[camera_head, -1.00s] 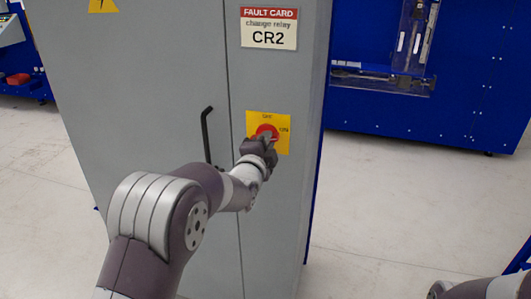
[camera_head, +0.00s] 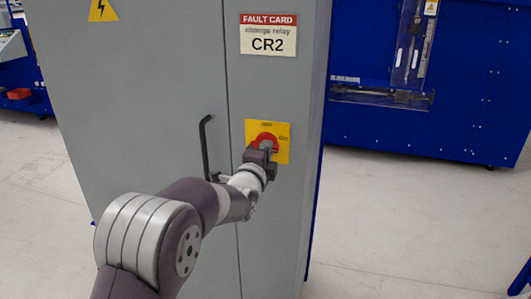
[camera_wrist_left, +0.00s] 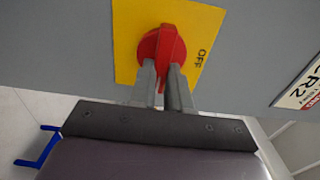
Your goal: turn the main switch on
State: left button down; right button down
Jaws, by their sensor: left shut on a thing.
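The main switch is a red rotary knob (camera_head: 265,138) on a yellow plate (camera_head: 283,153) on the grey cabinet's front. OFF is marked above the knob and ON at its right. In the left wrist view, the red knob (camera_wrist_left: 163,42) has its raised grip running up and down, crosswise to the OFF mark at its right. My left gripper (camera_head: 262,152) is at the knob, and its two fingers (camera_wrist_left: 162,88) are shut on the grip, one on each side. The fingers hide the lower part of the knob there. My right gripper is not in view.
A black door handle (camera_head: 205,145) stands out from the cabinet (camera_head: 150,90) left of the switch, close to my left wrist. A fault card (camera_head: 268,35) reading CR2 is above. Blue equipment (camera_head: 450,120) stands behind at right, with clear floor (camera_head: 400,210) in front.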

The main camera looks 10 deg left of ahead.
pick_arm(q)
jog(key=c, duration=1.1)
grip_release()
jog(key=shift+d, duration=0.1)
jog(key=s, duration=0.4)
jog(key=s+b, duration=0.1)
jog(key=s, duration=0.3)
jog(key=s+b, duration=0.1)
jog(key=s, duration=0.3)
jog(key=shift+s+a, duration=0.25)
jog(key=shift+s, duration=0.15)
